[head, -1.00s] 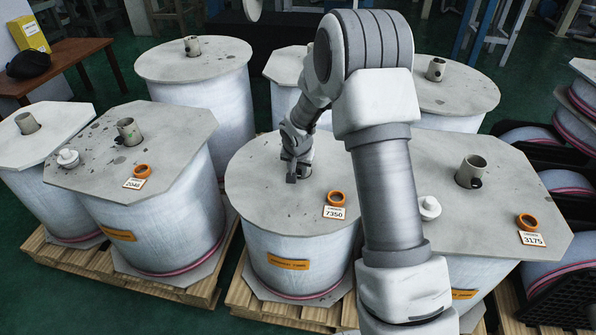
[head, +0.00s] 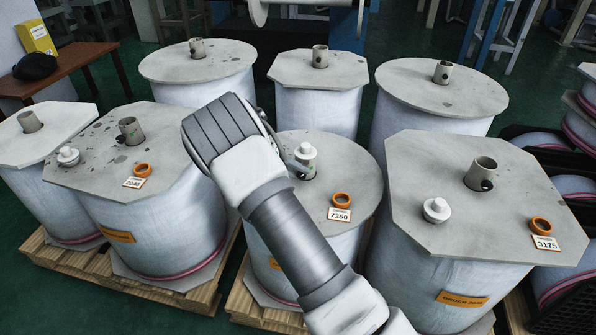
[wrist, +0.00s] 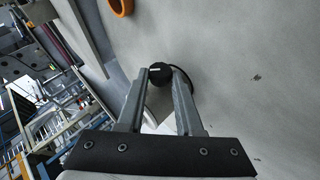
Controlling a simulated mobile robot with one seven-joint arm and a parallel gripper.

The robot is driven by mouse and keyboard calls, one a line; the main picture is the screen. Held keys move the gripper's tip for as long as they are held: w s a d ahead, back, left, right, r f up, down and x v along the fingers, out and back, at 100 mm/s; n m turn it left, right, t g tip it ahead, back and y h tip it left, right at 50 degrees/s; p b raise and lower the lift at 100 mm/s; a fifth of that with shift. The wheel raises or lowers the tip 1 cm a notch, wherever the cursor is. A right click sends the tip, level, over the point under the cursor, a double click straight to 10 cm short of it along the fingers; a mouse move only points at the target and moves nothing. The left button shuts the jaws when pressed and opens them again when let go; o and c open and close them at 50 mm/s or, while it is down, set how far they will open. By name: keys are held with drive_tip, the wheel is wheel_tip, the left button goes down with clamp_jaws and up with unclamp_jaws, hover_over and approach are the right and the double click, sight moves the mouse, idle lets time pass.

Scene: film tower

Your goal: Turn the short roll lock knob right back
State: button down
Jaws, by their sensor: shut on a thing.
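My gripper (wrist: 161,78) shows in the wrist view, its two fingers closed on a black round knob (wrist: 157,71) with a short white mark on its face. The knob sits against a pale grey surface. The short roll (head: 358,172), tagged 7350, stands in the middle of the front row, partly behind my arm. A white cap (head: 306,152) sits at its core tube, and an orange ring (head: 341,200) lies on its top.
A roll tagged 3175 (head: 405,165) stands close on the right, with a loose white cap (head: 437,210) on it. A roll tagged 2046 (head: 85,180) stands on the left. Several rolls stand close behind. A pale spool-like thing (head: 300,12) hangs at the top.

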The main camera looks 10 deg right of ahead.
drive_tip(key=h, duration=0.1)
drive_tip(key=f+n+h+b, duration=0.1)
drive_tip(key=h, duration=0.1)
drive_tip(key=g+h+b, duration=0.1)
drive_tip(key=h, duration=0.1)
drive_tip(key=shift+w+a+f, duration=0.1)
drive_tip(key=shift+a+f, duration=0.05)
drive_tip(key=shift+a, duration=0.15)
drive_tip(key=shift+n+h+b, duration=0.7)
drive_tip(key=shift+h+b, duration=0.4)
drive_tip(key=shift+h, duration=0.3)
drive_tip(key=shift+g, duration=0.3)
drive_tip(key=c, duration=0.6)
unclamp_jaws()
drive_tip(key=shift+a+p, duration=0.5)
drive_tip(key=shift+a, duration=3.2)
